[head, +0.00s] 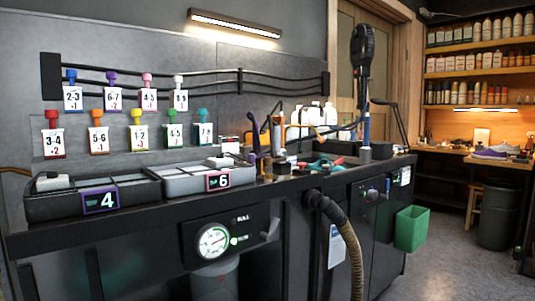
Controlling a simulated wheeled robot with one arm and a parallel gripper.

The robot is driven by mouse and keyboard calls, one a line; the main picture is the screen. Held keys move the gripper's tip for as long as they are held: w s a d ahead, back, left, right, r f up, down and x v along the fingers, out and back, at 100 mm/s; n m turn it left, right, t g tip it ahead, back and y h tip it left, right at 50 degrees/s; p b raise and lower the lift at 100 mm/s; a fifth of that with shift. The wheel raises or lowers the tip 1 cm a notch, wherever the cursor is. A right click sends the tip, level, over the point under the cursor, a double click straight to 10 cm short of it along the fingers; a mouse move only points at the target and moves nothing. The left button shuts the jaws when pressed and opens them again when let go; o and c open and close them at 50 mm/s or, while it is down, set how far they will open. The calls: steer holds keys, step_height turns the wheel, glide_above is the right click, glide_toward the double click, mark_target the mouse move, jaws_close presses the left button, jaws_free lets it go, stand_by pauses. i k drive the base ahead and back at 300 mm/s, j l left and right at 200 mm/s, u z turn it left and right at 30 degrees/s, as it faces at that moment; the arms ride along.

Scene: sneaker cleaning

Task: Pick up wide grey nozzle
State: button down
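I cannot surely make out the wide grey nozzle in the head view. A ribbed vacuum-like hose (345,235) with a dark upper end hangs over the front edge of the workbench (300,182). A short dark grey cylinder (382,151) stands on the bench at the right, and small dark blocks stand near it. A pale grey block (52,182) sits on the left tray, and another pale piece (220,161) sits on the tray beside it. My gripper is not in view.
Trays marked 4 (100,201) and 6 (218,182) fill the bench's left part. Numbered colour-topped tags (97,137) hang behind. A tall black tool (362,48) rises at the back right. A green bin (411,229) hangs at the right end. Floor (450,255) on the right is clear.

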mark_target(276, 129)
steer(key=i+j+z, duration=0.4)
steer(key=j, duration=0.25)
steer(key=i+j+z, duration=0.2)
steer(key=j, duration=0.15)
steer(key=j+z, duration=0.2)
steer(key=j, duration=0.15)
